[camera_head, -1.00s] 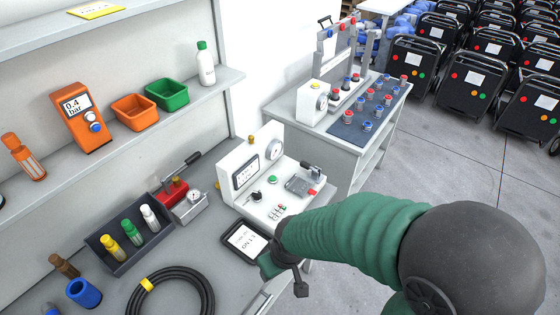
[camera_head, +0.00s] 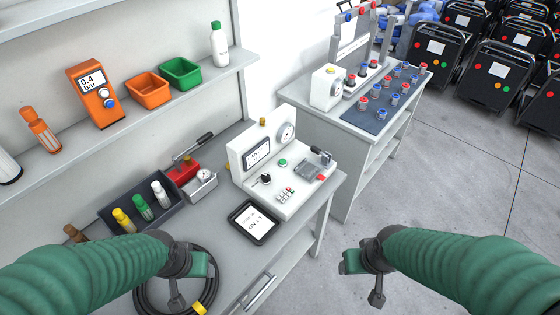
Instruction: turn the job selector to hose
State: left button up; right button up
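A white test unit (camera_head: 289,146) stands on the grey bench in the middle of the view, with a small screen and a round gauge on its upright panel. A black knob (camera_head: 265,179), which looks like the job selector, sits on its sloping front, left of a green button (camera_head: 283,162). The knob's markings are too small to read. My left gripper (camera_head: 190,284) is over the bench's front left, above a black hose coil. My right gripper (camera_head: 364,281) is beyond the bench's front edge, right of and nearer than the unit. Both are clear of the knob and appear empty; their finger gaps are unclear.
A black tablet (camera_head: 253,222) lies in front of the unit. A second bench (camera_head: 345,147) stands behind right.

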aim_at(265, 177)
jog(key=i+l+u, duration=0.15)
jog(key=u, duration=0.35)
jog(key=i+l+u, duration=0.2)
jog(key=u, duration=0.25)
jog(key=i+l+u, duration=0.1)
jog(key=l+u, duration=0.25)
jog(key=u, duration=0.15)
